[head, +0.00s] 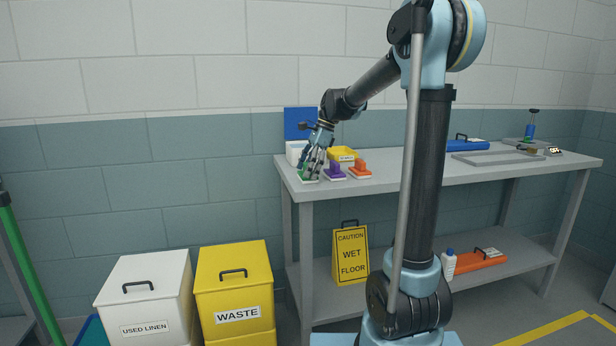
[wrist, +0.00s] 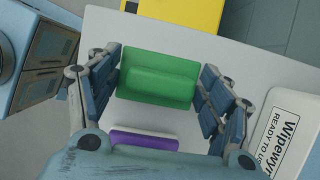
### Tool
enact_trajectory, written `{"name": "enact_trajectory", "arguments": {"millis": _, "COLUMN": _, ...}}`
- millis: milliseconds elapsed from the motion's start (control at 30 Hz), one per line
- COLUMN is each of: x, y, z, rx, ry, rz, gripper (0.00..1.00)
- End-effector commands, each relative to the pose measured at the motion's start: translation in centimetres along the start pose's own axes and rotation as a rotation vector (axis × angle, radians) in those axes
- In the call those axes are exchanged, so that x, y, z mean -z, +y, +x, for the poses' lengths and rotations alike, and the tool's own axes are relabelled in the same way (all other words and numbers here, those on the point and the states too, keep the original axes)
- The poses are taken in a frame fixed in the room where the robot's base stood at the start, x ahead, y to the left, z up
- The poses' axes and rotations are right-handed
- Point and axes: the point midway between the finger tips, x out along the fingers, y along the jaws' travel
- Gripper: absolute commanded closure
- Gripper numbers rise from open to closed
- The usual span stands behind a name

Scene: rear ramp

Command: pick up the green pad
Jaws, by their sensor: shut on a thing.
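The green pad (wrist: 157,80) lies between the two fingers of my gripper (wrist: 159,88) in the wrist view, and the fingers are shut on its sides. In the head view my gripper (head: 311,172) points down at the left end of the workbench, with the green pad (head: 307,178) at its fingertips, partly hidden by them. I cannot tell whether the pad touches the bench top or hangs just above it. A purple pad (head: 334,172) sits close to the right of it and also shows in the wrist view (wrist: 143,141).
A white wipes box (wrist: 287,137) stands close by.

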Motion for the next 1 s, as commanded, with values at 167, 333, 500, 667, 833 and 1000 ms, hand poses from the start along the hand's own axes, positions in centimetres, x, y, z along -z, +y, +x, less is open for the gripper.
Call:
{"name": "enact_trajectory", "arguments": {"millis": 167, "x": -0.2, "y": 0.0, "z": -0.5, "rx": 0.000, "ry": 0.000, "rz": 0.000, "gripper": 0.51}}
{"name": "enact_trajectory", "arguments": {"millis": 333, "x": -1.0, "y": 0.0, "z": -2.5, "rx": 0.000, "ry": 0.000, "rz": 0.000, "gripper": 0.51}}
{"name": "enact_trajectory", "arguments": {"millis": 500, "x": -2.2, "y": 0.0, "z": -5.3, "rx": 0.000, "ry": 0.000, "rz": 0.000, "gripper": 0.51}}
{"name": "enact_trajectory", "arguments": {"millis": 667, "x": -3.1, "y": 0.0, "z": -7.5, "rx": 0.000, "ry": 0.000, "rz": 0.000, "gripper": 0.51}}
{"name": "enact_trajectory", "arguments": {"millis": 833, "x": -3.7, "y": 0.0, "z": -8.9, "rx": 0.000, "ry": 0.000, "rz": 0.000, "gripper": 0.51}}
{"name": "enact_trajectory", "arguments": {"millis": 1000, "x": -3.8, "y": 0.0, "z": -9.3, "rx": 0.000, "ry": 0.000, "rz": 0.000, "gripper": 0.51}}
